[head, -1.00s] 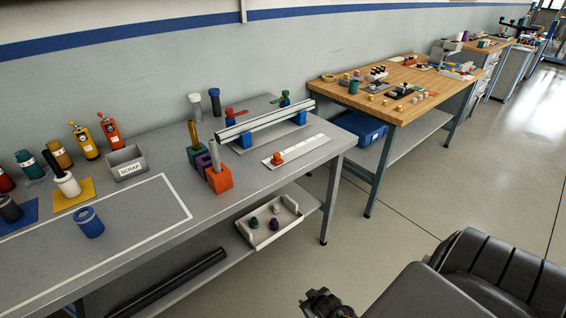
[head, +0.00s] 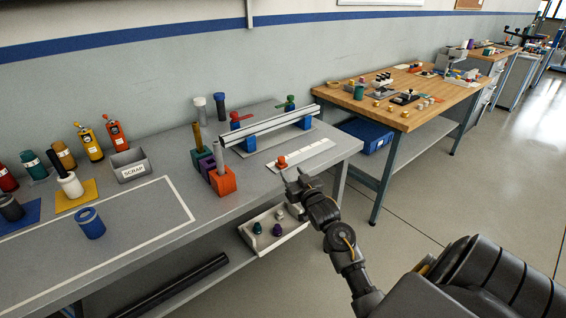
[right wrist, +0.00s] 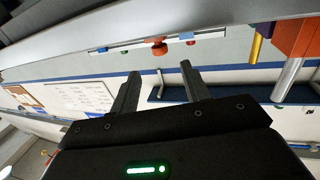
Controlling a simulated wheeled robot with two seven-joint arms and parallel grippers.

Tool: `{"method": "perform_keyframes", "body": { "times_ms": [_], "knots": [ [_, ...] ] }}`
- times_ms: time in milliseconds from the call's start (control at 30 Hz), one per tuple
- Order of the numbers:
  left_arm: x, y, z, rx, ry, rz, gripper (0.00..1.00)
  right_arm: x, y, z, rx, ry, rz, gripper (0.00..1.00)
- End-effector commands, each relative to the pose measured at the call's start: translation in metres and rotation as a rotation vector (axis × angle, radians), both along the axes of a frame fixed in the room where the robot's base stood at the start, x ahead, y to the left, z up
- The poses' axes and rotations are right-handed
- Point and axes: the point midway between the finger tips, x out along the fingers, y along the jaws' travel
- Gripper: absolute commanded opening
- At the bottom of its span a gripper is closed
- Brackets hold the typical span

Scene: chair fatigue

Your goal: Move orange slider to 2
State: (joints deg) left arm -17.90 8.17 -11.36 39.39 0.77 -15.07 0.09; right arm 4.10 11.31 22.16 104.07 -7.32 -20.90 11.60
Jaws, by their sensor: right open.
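The orange slider (head: 282,162) sits at the left, near end of a white marked strip (head: 312,150) on the grey bench. The strip's numbers are too small to read. My right gripper (head: 293,175) is open and empty at the bench's front edge, just in front of the slider and apart from it. In the right wrist view, which is upside down, the slider (right wrist: 159,48) shows beyond and between the two spread fingers (right wrist: 159,78). My left gripper is not in view.
A metal rail (head: 268,125) on blue blocks stands behind the strip. An orange holder block (head: 223,181) with a grey rod stands to the left. A white tray (head: 266,246) is on the lower shelf. A wooden table (head: 440,92) stands farther right.

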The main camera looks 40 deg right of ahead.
Motion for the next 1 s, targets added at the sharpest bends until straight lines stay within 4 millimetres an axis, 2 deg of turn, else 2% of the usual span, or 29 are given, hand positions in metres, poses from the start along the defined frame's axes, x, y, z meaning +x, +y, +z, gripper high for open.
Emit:
{"method": "perform_keyframes", "body": {
  "times_ms": [200,433,600,867,1000],
  "knots": [
    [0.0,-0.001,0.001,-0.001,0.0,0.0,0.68,0.042,-0.013,0.001,0.0,-0.001,-0.001,0.46],
    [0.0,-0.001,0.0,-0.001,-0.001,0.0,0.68,0.071,-0.021,0.0,0.0,0.0,0.0,0.46],
    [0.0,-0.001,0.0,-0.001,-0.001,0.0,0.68,0.079,-0.023,0.0,-0.001,0.001,0.0,0.46],
    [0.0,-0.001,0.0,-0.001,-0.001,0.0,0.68,0.08,-0.023,0.0,0.0,0.002,0.0,0.46],
    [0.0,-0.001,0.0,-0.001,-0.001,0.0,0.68,0.08,-0.023,0.0,-0.001,0.001,0.0,0.28]
  ]
}}
